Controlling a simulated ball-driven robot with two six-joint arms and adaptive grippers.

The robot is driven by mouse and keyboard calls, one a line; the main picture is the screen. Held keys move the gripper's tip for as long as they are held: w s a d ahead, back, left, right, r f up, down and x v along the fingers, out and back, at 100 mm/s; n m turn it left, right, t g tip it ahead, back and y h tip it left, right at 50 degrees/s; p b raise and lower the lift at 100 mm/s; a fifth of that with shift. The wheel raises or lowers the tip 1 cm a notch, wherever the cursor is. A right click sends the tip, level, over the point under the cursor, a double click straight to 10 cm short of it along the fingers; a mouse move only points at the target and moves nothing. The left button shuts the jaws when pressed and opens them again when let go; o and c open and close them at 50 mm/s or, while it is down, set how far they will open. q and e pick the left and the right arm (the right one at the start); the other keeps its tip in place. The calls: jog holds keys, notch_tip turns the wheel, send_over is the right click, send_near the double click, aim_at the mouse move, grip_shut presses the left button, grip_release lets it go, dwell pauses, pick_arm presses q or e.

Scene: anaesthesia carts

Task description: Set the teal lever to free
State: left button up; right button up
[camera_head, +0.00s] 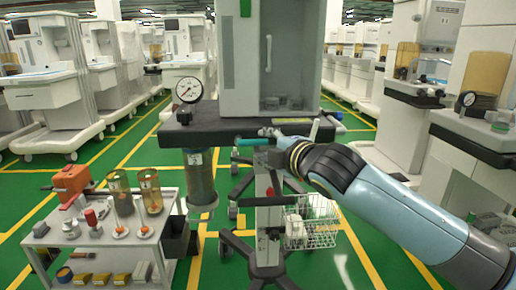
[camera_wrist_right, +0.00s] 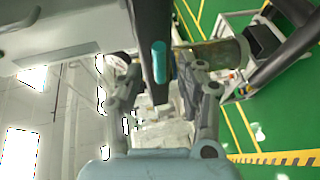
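The teal lever (camera_head: 252,142) sticks out at the front edge of the dark shelf of the middle cart, pointing left in the head view. Its rounded teal end also shows in the right wrist view (camera_wrist_right: 159,62), beside a dark bar. My right gripper (camera_head: 268,148) is at the lever's right end in the head view, partly hidden by its own wrist. In the right wrist view its two grey fingers (camera_wrist_right: 163,80) stand apart, with the teal end between their tips in the picture. Contact cannot be told. My left gripper is not in view.
A round gauge (camera_head: 188,90) stands on the shelf's left end, with a clear canister (camera_head: 200,178) hanging below. A low trolley (camera_head: 110,247) with bottles and small parts stands at lower left. A wire basket (camera_head: 312,228) is under the shelf. More carts line both sides.

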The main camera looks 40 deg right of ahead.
aim_at(260, 143)
jog(key=x, duration=0.2)
jog(key=shift+w+d+f, duration=0.1)
jog(key=shift+w+f, duration=0.05)
jog(key=shift+w, duration=0.5)
jog(key=shift+c, duration=0.3)
jog(key=c, duration=0.7)
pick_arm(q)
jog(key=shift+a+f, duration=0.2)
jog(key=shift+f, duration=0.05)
pick_arm(e)
grip_shut()
